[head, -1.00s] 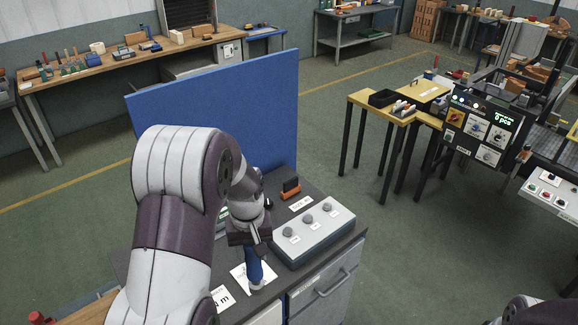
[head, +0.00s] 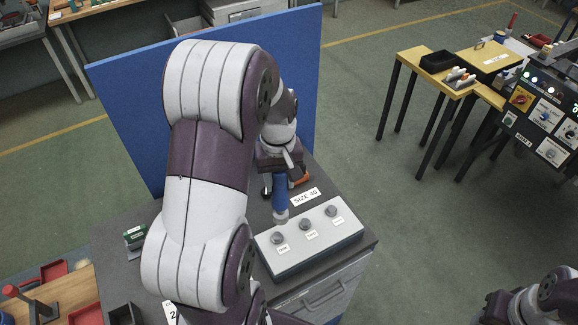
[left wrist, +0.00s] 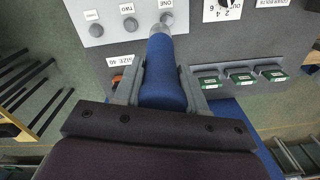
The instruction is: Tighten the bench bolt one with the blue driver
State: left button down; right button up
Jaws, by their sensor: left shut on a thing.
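My left gripper (head: 281,170) is shut on the blue driver (head: 280,195), and my arm partly covers it in the head view. The driver also shows between the fingers in the left wrist view (left wrist: 163,75), its pale tip pointing at the bolt box. The grey box (head: 310,250) on the bench carries three round bolts in a row. The driver's tip is close to the leftmost bolt (head: 278,238) in the head view, the right-hand bolt (left wrist: 167,18) in the left wrist view. I cannot tell if they touch.
A blue panel (head: 130,110) stands behind the dark bench. An orange item (head: 301,177) and a "SIZE 40" label (head: 305,197) lie behind the box. Several green-topped blocks (left wrist: 240,78) show in the left wrist view. Red trays (head: 55,270) are at lower left.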

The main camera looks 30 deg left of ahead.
aim_at(275, 202)
pick_arm(q)
jog(key=s+r, duration=0.1)
jog(key=s, duration=0.3)
jog(key=f+b, duration=0.1)
jog(key=f, duration=0.1)
jog(key=w+f+b, duration=0.2)
jog(key=f, duration=0.1)
jog(key=shift+w+f+b, duration=0.25)
jog(key=shift+f+b, duration=0.05)
jog(key=shift+b, duration=0.05)
jog(key=shift+s+f, duration=0.25)
jog(key=shift+s, duration=0.45)
pick_arm(e)
jog(key=shift+s+f, duration=1.4)
jog(key=shift+f, duration=0.2)
pick_arm(q)
jog(key=shift+w, duration=0.2)
pick_arm(e)
jog(key=shift+w, duration=0.15)
